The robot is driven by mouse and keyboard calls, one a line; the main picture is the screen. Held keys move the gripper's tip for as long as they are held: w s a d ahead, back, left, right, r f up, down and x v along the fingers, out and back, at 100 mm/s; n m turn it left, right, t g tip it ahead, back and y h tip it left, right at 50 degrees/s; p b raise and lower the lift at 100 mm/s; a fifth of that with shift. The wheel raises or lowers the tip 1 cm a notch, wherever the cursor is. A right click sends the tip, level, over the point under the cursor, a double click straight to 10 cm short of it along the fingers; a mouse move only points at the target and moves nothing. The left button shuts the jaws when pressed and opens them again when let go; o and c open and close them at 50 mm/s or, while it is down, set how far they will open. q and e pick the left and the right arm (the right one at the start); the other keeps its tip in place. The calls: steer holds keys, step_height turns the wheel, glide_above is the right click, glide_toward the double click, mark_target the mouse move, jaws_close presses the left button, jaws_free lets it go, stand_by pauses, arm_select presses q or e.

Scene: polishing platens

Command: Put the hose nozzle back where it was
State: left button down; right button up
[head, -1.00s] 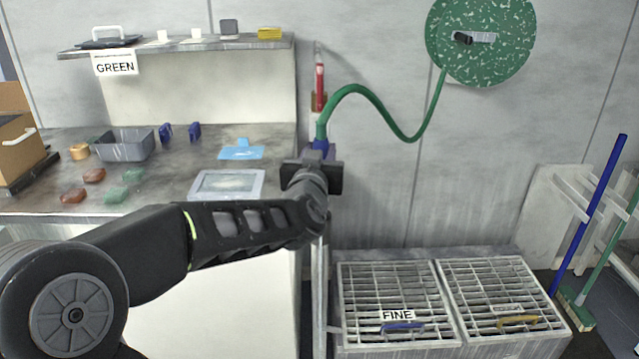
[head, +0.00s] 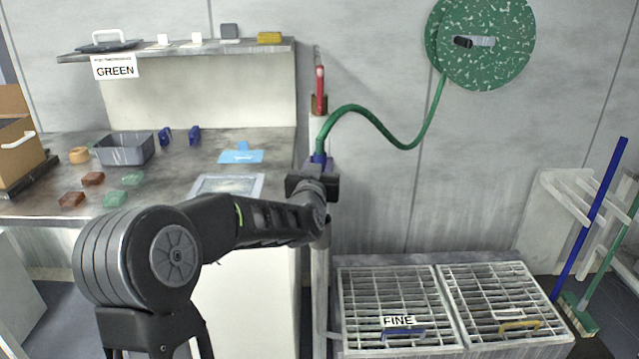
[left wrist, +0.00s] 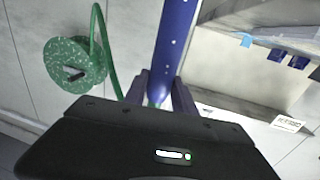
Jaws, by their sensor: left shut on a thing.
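The hose nozzle (head: 319,159) is blue and mostly hidden behind my left gripper (head: 317,168) in the head view. The green hose (head: 372,113) runs from the nozzle's top to the reel. In the left wrist view the blue nozzle (left wrist: 176,45) stands between the fingers of my left gripper (left wrist: 162,88), which is shut on it. The hose (left wrist: 103,45) hangs to its left there. A white post (head: 320,270) stands below and behind the gripper. My right gripper is out of view.
The green speckled reel (head: 490,40) is on the wall. The left bench (head: 200,165) holds a grey tub (head: 124,150), blocks and a framed plate. Slatted grates (head: 395,300) stand lower right, beside brooms (head: 590,220). The wall between hose and grates is clear.

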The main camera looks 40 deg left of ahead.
arm_select(q)
step_height(320, 180, down, 4)
steer(key=shift+f+b, duration=0.1)
steer(key=shift+b, duration=0.2)
steer(key=shift+w+a+f, duration=0.1)
steer(key=shift+w+f, duration=0.1)
steer(key=shift+f, duration=0.05)
steer(key=shift+f, duration=0.2)
steer(key=c, duration=1)
jaws_free()
steer(key=shift+r, duration=0.1)
